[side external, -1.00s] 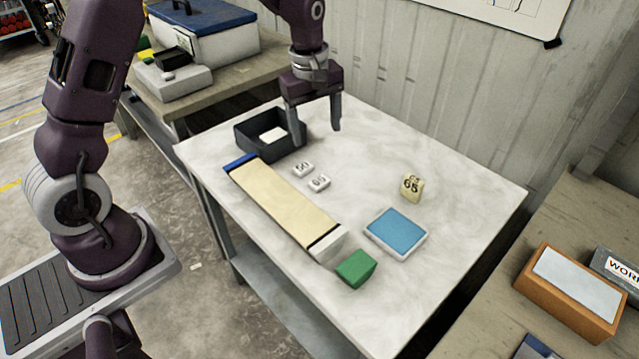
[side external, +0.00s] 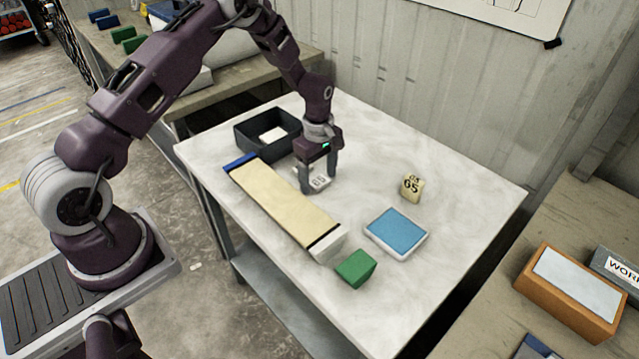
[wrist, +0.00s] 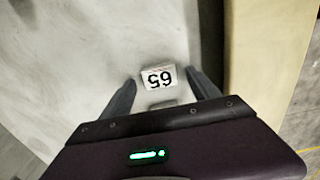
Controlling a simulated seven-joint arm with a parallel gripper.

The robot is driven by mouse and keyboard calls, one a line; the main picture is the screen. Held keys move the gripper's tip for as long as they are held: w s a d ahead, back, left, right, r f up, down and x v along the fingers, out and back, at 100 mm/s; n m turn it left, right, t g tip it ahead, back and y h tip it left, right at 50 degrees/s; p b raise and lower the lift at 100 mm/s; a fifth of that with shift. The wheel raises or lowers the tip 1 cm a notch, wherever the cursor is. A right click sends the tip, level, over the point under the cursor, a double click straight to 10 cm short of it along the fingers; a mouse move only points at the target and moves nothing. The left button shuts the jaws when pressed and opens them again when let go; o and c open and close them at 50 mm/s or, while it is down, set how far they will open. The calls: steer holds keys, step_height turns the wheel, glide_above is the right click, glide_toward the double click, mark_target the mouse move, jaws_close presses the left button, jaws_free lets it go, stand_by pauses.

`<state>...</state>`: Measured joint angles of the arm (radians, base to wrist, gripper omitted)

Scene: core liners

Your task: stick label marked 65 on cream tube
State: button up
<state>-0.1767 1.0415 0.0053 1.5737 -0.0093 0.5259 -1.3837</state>
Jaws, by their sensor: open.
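The label marked 65 (wrist: 158,78) lies flat on the table, upside down in the wrist view, between my spread fingertips. My gripper (side external: 319,178) is open and low over it; in the wrist view the fingers (wrist: 160,88) stand apart on either side. A second small white label (wrist: 163,104) lies close by, mostly hidden by my gripper, its marking unreadable. The cream tube (side external: 280,200) lies lengthwise on the table, with a blue end and a white end. It also shows at the right of the wrist view (wrist: 252,60).
A dark open tray (side external: 252,134) holding a white piece stands at the back left. The table's right part is mostly clear.

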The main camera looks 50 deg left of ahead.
mark_target(318, 181)
steer(key=shift+c, duration=0.2)
steer(key=c, duration=1.3)
steer(key=shift+o, duration=0.2)
steer(key=shift+r, duration=3.05)
steer(key=shift+s, duration=0.1)
steer(key=s+r+m, duration=0.6)
steer(key=s+m, duration=0.6)
steer(key=m, duration=0.6)
steer(key=shift+d+f, duration=0.2)
steer(key=shift+f, duration=0.9)
steer(key=shift+d+f, duration=0.15)
steer(key=shift+f, duration=0.95)
